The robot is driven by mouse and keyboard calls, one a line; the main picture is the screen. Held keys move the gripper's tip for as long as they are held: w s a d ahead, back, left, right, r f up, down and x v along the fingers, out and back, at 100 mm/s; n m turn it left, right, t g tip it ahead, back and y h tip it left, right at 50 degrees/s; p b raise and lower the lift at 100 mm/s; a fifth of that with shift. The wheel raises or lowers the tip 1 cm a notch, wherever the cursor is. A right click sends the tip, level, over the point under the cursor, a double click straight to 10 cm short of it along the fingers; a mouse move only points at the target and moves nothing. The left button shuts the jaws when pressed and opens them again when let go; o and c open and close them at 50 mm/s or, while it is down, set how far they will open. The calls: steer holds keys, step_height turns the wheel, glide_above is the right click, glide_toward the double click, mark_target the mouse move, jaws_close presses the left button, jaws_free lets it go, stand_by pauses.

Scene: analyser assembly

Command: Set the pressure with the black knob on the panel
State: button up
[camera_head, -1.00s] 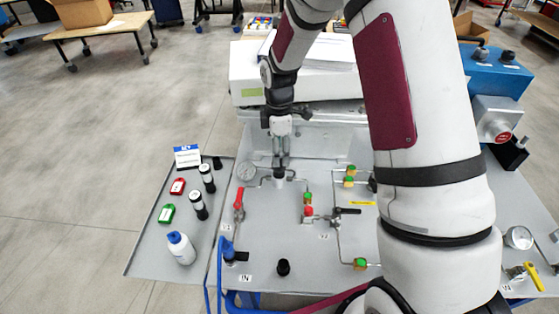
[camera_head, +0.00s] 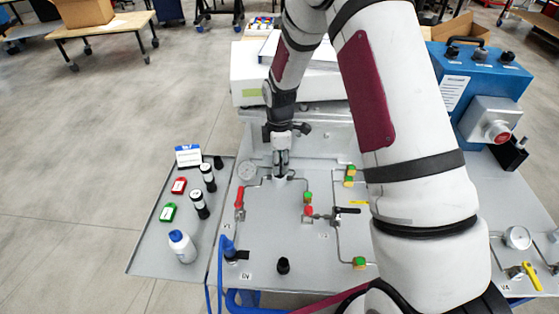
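My gripper (camera_head: 281,174) points down over the back left of the grey panel (camera_head: 290,228). The fingers are close together. Whether a knob sits between them is hidden at this size, and I cannot tell if they touch or grip it. A short black knob-like piece (camera_head: 283,266) stands upright at the panel's front, apart from my gripper.
Red-handled (camera_head: 239,202) and black-handled (camera_head: 348,210) valves stand on the panel among thin pipes. A side tray (camera_head: 150,250) at left holds a white bottle (camera_head: 182,247), black-capped vials and tags. A white case (camera_head: 250,75) stands behind. A blue box (camera_head: 490,85) stands at right.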

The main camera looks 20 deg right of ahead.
steer(key=shift+m, duration=0.4)
